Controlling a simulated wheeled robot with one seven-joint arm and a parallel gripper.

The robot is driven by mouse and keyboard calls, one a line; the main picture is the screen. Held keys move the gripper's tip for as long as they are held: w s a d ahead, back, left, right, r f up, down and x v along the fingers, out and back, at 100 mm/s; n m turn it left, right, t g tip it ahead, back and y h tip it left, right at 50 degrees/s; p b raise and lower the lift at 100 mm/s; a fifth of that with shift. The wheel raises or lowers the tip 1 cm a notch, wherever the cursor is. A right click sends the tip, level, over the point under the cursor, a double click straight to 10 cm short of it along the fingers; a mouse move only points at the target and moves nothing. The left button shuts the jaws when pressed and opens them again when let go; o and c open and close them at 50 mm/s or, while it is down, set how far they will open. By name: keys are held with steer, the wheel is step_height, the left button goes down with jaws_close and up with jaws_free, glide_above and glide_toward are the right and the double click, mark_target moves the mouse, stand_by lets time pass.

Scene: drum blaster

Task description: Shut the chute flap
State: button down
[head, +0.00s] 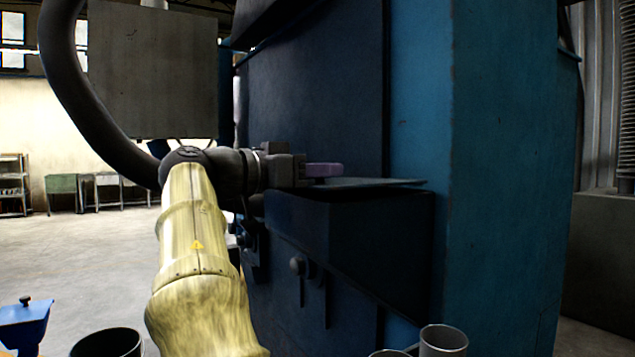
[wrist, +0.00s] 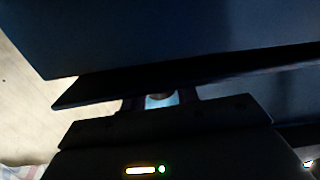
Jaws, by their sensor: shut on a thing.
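The chute flap (head: 385,182) is a thin dark plate. In the head view it is nearly level along the top of the dark blue chute box (head: 390,245) on the machine's side. I cannot tell whether it touches the rim all along. My gripper (head: 324,170) reaches in from the left, with purplish fingers just above the flap. In the wrist view the flap (wrist: 85,93) is a dark slanting slab beyond my gripper (wrist: 160,100). The fingers are shut on a small part at the flap, mostly hidden; its shape is unclear.
The tall blue machine (head: 420,90) fills the middle and right. A grey cabinet (head: 153,75) is behind my arm. Cups (head: 443,340) and a small blue hopper (head: 24,322) are at the bottom edge. Open floor (head: 90,260) lies to the left.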

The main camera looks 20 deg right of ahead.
steer(key=shift+s+f+m+b, duration=0.1)
steer(key=shift+f+m+b, duration=0.4)
steer(key=shift+f+b, duration=0.2)
steer(key=shift+f, duration=0.1)
steer(key=c, duration=1.1)
jaws_free()
steer(key=shift+s+a, duration=0.15)
steer(key=shift+a, duration=0.4)
steer(key=shift+p+v, duration=1.8)
steer(key=shift+v, duration=6.35)
